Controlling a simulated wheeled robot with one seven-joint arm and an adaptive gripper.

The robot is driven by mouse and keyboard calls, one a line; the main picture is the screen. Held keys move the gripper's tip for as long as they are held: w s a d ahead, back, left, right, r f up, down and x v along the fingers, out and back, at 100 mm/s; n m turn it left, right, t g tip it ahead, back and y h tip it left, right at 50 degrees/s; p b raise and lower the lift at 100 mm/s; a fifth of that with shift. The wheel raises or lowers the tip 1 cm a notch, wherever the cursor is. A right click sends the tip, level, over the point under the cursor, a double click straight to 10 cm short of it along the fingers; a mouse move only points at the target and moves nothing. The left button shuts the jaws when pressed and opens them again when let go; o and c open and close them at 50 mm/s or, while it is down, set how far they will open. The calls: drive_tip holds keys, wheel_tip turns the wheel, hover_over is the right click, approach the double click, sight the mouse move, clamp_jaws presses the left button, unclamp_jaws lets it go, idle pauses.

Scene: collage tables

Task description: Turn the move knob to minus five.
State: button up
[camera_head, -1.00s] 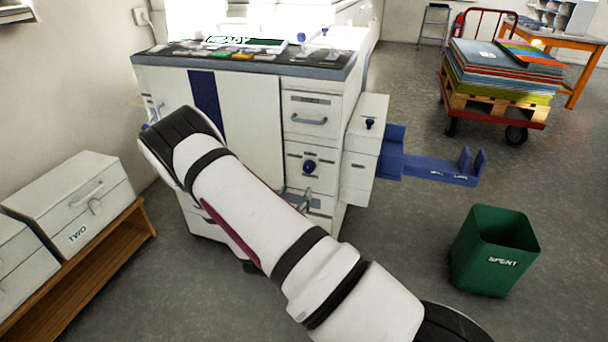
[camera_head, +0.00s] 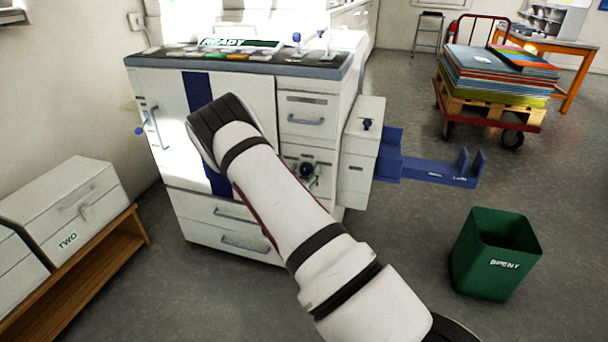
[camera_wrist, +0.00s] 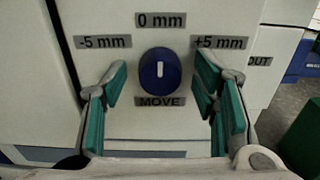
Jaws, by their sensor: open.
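The move knob (camera_wrist: 160,77) is a round dark blue knob with a white pointer line, above a label reading MOVE. Its pointer is upright, toward the 0 mm label (camera_wrist: 161,20). The -5 mm label (camera_wrist: 103,42) is at its upper left and the +5 mm label (camera_wrist: 219,42) at its upper right. My gripper (camera_wrist: 162,100) is open, one teal-padded finger on each side of the knob, with gaps between. In the head view the knob (camera_head: 306,170) shows on the white machine's front (camera_head: 240,95), beside my arm; there the fingers are mostly hidden.
A blue bracket (camera_head: 430,172) sticks out from the machine's right side. A loaded cart (camera_head: 495,118) is at the back right. White drawer boxes (camera_head: 75,210) sit on a low wooden shelf at left.

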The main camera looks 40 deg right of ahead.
drive_tip(key=c, duration=1.2)
drive_tip(key=shift+n+p, duration=0.3)
drive_tip(key=n+p, duration=0.3)
drive_tip(key=n, duration=0.2)
drive_tip(key=shift+n+p, duration=0.3)
drive_tip(key=n+p, duration=0.2)
drive_tip(key=n, duration=0.3)
drive_tip(key=shift+n, duration=0.3)
